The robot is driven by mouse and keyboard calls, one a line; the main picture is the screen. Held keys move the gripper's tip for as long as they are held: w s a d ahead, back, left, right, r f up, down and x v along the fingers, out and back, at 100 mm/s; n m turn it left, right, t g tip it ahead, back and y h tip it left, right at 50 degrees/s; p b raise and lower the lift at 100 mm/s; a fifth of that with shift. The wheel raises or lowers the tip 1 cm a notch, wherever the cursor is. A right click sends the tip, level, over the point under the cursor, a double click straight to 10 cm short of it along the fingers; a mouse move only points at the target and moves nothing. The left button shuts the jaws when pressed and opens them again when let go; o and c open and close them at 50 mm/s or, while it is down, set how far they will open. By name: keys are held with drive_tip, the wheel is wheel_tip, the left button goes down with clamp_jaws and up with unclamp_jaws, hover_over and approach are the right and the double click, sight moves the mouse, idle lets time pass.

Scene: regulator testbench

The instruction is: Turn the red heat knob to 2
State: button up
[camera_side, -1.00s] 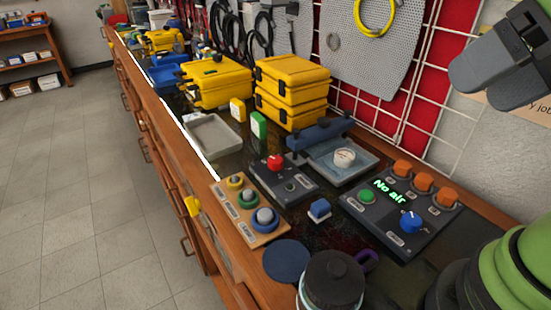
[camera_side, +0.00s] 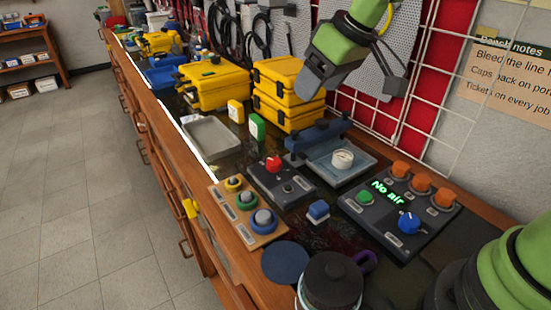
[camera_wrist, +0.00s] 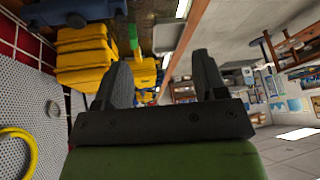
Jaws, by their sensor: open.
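A red knob (camera_side: 273,164) stands on a small dark control box (camera_side: 287,185) in the middle of the bench in the side view. The box also has a small dark button or dial, and its markings are too small to read. My gripper (camera_side: 308,95) is high above the bench, in front of the mesh panel and above and right of the red knob. It is clear of everything. In the wrist view my gripper (camera_wrist: 162,72) shows two fingers spread apart with nothing between them. The red knob does not show in the wrist view.
A blue press-like fixture (camera_side: 318,135) with a gauge stands just behind the control box. Right is a panel (camera_side: 402,212) reading "No air". Yellow cases (camera_side: 290,95) stand behind.

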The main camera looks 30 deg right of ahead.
sight(275, 161)
drive_tip(key=w+f+n, duration=0.1)
drive_tip(key=w+f, duration=0.2)
drive_tip(key=f, duration=0.4)
drive_tip(key=w+a+f, duration=0.1)
drive_tip(key=w+f, duration=0.2)
drive_tip(key=f, duration=0.4)
drive_tip(key=w+a+f+n, duration=0.1)
drive_tip(key=w+f, duration=0.2)
drive_tip(key=f, duration=0.4)
drive_tip(key=shift+w+a+n+g, duration=0.2)
drive_tip(key=shift+n+g, duration=0.1)
drive_tip(key=shift+g, duration=0.1)
drive_tip(key=shift+r, duration=0.1)
drive_tip(key=shift+c, duration=0.2)
drive_tip(key=c, duration=0.9)
